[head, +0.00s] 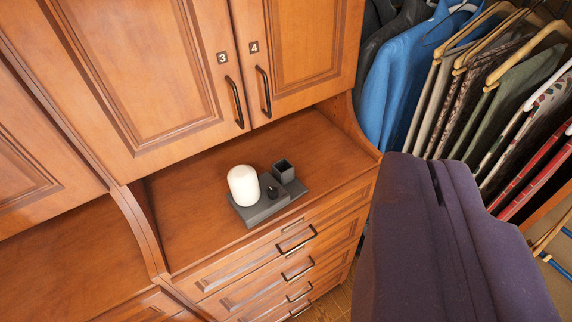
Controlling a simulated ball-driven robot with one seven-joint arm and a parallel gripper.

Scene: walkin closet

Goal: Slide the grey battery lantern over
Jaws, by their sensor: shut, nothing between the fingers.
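I cannot make out a thing that is clearly a grey battery lantern. A flat grey tray (256,213) lies on the wooden counter, near its front edge. On the tray are a white rounded cylinder (243,186) at the left, a small dark knob-like thing (272,193) in the middle and a dark grey open square cup (284,171) at the right back. I cannot tell whether any of these is part of a lantern. My gripper is not in view.
The wooden counter (190,205) is bare left of the tray. Cabinet doors numbered 3 and 4 (254,47) rise behind it; drawers (290,245) sit below. A large dark purple cloth-covered thing (440,240) fills the right foreground. Hanging clothes (400,75) are at upper right.

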